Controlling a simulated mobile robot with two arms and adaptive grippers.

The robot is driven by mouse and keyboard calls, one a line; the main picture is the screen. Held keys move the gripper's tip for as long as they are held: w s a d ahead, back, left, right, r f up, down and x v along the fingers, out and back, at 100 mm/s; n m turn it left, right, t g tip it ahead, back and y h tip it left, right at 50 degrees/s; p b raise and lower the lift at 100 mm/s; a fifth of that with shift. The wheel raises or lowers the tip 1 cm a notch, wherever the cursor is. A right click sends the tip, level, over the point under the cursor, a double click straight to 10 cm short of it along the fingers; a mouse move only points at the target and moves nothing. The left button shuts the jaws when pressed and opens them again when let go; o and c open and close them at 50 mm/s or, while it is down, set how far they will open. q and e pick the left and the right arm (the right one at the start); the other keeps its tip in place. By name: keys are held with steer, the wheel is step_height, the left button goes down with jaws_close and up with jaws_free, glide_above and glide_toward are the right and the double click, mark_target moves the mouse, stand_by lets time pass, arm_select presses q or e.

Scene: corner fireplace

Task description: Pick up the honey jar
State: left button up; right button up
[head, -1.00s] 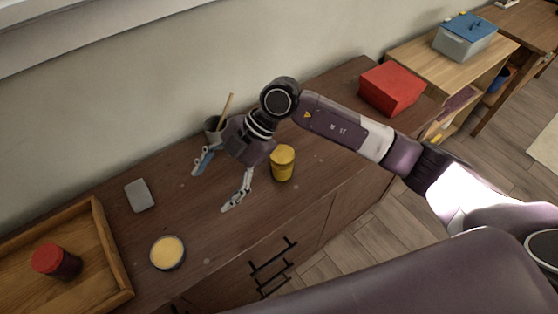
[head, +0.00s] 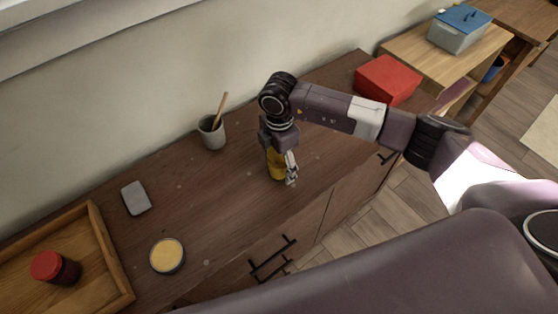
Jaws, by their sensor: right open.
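The honey jar (head: 274,165), yellow with a darker yellow lid in the earlier picture, stands on the brown wooden cabinet top. In the head view my right gripper (head: 283,178) points down over it, with one finger on the jar's right side. The gripper's body hides the jar's lid, and the other finger is hidden or hard to make out. The right gripper is open, and I cannot tell whether a finger touches the jar. My left gripper is not in view.
A grey cup (head: 212,132) with a wooden stick stands near the wall. A wooden tray (head: 110,255) holds a red-lidded jar (head: 56,268). A bowl with yellow contents (head: 167,256), a grey block (head: 136,198) and a red box (head: 388,79) also rest on the cabinet top.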

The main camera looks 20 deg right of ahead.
steer(key=shift+f, duration=0.4)
steer(key=shift+c, duration=0.6)
steer(key=c, duration=1.5)
steer(key=shift+o, duration=0.2)
steer(key=shift+w+r, duration=0.1)
